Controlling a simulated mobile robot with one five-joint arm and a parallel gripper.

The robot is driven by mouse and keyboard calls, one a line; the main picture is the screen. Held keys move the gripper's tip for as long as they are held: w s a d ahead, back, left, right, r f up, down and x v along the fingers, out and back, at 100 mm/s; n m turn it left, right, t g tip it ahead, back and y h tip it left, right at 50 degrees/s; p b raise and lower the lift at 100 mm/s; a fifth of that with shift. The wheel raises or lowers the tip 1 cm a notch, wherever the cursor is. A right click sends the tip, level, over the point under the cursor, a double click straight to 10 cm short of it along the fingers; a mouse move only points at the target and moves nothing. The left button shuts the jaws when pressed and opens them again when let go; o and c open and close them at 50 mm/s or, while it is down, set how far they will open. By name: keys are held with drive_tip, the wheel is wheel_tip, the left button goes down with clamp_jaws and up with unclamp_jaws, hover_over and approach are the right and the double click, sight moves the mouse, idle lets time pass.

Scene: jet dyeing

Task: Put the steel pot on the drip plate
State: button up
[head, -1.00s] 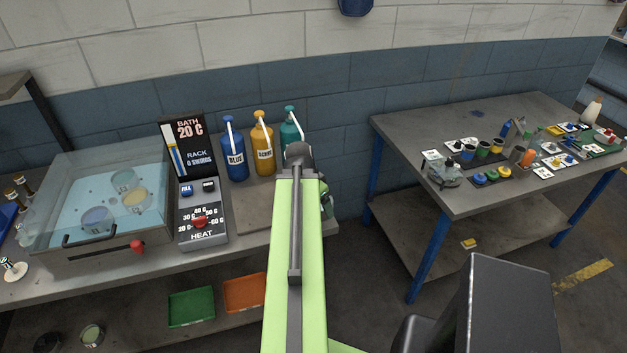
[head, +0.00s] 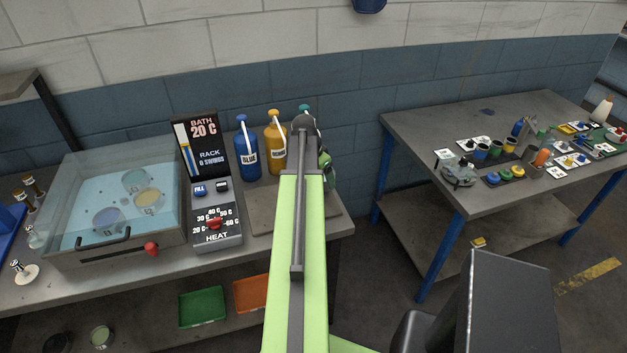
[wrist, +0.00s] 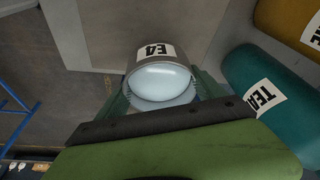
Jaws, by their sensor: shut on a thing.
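The steel pot (wrist: 150,62), labelled E4, is held between the green fingers of my gripper (wrist: 162,84) in the wrist view. Its pale round end faces the camera. The drip plate (head: 263,222) appears as a flat grey-brown plate on the left bench, right of the heat panel. In the wrist view, the plate (wrist: 110,28) lies beyond the pot; I cannot tell whether they touch. In the head view my arm hides the pot and part of the plate, and only a green bit of my gripper shows.
Blue (head: 247,155), ochre (head: 274,150) and teal bottles stand behind the plate; the teal bottle (wrist: 262,90) is close right of my gripper in the wrist view. A water bath (head: 115,245) with several pots is at left. A second table (head: 420,130) stands right.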

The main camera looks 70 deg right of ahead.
drive_tip(key=f+b, duration=0.3)
drive_tip(key=shift+w+d+f+b, duration=0.35)
drive_tip(key=shift+f, duration=0.15)
drive_tip(key=shift+w+a+r, duration=0.1)
drive_tip(key=shift+w+r, duration=0.15)
drive_tip(key=shift+f, duration=0.25)
drive_tip(key=o, duration=2)
drive_tip(key=shift+r, duration=0.1)
drive_tip(key=p+v, duration=1.1)
drive_tip(key=v, duration=0.1)
drive_tip(key=shift+r+p, duration=0.2)
drive_tip(key=shift+p, duration=0.15)
drive_tip(key=shift+f, duration=0.1)
